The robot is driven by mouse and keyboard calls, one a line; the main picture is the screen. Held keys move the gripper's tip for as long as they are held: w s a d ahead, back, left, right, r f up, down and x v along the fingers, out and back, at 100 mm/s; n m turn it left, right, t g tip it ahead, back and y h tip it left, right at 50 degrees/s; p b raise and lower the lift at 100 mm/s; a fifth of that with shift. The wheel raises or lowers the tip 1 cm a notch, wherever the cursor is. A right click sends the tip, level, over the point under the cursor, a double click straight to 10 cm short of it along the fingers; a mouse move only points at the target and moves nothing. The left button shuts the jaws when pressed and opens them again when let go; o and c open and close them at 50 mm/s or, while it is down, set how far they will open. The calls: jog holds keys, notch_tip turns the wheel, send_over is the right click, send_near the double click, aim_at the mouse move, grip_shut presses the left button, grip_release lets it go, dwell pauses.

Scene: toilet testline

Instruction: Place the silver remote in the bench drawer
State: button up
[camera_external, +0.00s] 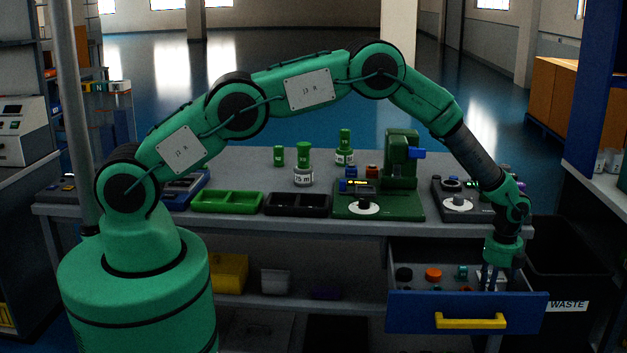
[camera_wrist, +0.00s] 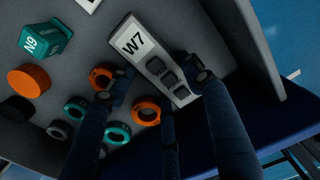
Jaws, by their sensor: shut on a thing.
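The silver remote (camera_wrist: 153,64), a grey bar with a white W7 label and dark buttons, is between the fingers in the wrist view. My gripper (camera_wrist: 164,84) is shut on it. In the external view my gripper (camera_external: 491,282) points down inside the right part of the open bench drawer (camera_external: 465,312), which has a blue front and a yellow handle. The fingers partly hide the remote, and I cannot tell whether it touches the drawer floor.
Inside the drawer are an orange cylinder (camera_wrist: 29,81), a teal block (camera_wrist: 44,42), a black disc (camera_wrist: 17,109) and several orange and teal rings (camera_wrist: 147,111) close to the fingers. The bench top (camera_external: 240,165) above holds a green machine (camera_external: 400,165). A black waste bin (camera_external: 570,265) stands right.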

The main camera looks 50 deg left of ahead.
jog(key=o, duration=1)
jog(key=shift+f, duration=0.1)
jog(key=shift+c, duration=0.2)
notch_tip(320, 180, up, 12)
jog(key=p, duration=0.2)
jog(key=shift+r+p, duration=0.2)
jog(key=shift+p, duration=0.15)
